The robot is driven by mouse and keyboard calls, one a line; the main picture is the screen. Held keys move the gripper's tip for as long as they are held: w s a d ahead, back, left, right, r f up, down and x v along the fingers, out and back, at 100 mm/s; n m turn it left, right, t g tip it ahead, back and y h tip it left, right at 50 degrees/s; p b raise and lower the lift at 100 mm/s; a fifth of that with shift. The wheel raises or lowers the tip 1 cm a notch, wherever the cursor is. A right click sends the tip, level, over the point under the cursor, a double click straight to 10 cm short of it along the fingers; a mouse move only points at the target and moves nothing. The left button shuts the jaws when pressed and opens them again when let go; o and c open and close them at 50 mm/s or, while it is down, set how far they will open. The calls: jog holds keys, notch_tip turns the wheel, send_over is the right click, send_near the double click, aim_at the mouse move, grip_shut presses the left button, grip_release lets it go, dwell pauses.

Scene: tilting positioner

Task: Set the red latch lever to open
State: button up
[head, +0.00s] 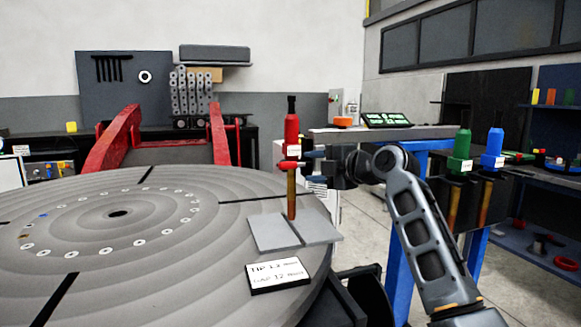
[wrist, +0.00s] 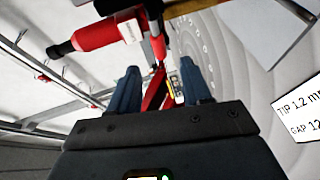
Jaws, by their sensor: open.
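A red torch (head: 291,130) with a black top and a copper-coloured lower part stands upright over two grey plates (head: 292,230) on the round table. A short red lever (head: 288,165) sits across it, just under its white label. My gripper (head: 314,161) is just right of the lever, pointing left, jaws open; contact cannot be told.
The grey round table (head: 180,245) fills the left, with a red frame (head: 118,140) behind it. A "TIP / GAP" card (head: 278,274) lies near its edge. Green (head: 460,150) and blue torches (head: 492,148) stand to the right, beyond my arm.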

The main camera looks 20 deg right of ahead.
aim_at(291, 166)
jog(key=shift+p+x, duration=0.5)
jog(key=shift+x, duration=3.4)
grip_shut()
